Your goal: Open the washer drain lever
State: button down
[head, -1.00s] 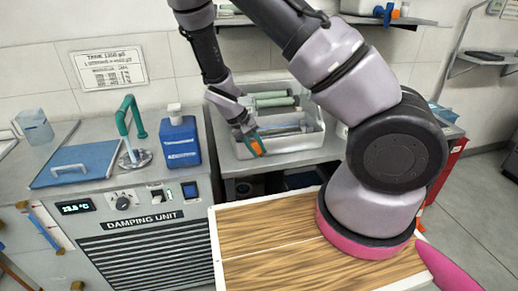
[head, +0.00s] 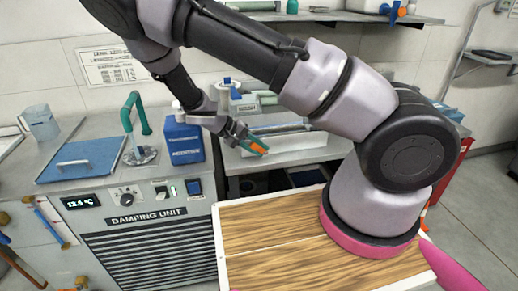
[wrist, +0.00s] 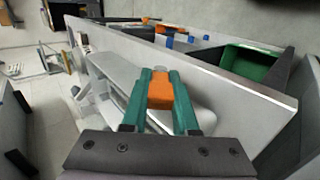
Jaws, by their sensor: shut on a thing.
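The washer (head: 305,152) is a pale grey open basin on the bench behind the wooden worktop in the head view. My gripper (head: 255,146) is at the washer's front left, fingers pointing down and to the right. Its two teal fingers are shut on an orange piece, which I take to be the drain lever (head: 262,150). In the wrist view my gripper (wrist: 160,95) has the orange lever (wrist: 160,90) between its fingertips. The lever's base and its joint to the washer are hidden. My arm covers much of the washer's inside in the head view.
A blue bottle (head: 184,140) stands close left of my wrist. A teal tap (head: 134,115) and blue lid (head: 82,160) are further left, above the damping unit (head: 145,245). A dark shelf space (head: 285,180) lies below the washer.

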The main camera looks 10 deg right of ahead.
jog(key=c, duration=0.7)
grip_release()
jog(key=v, duration=1)
jog(key=shift+a+r, duration=0.3)
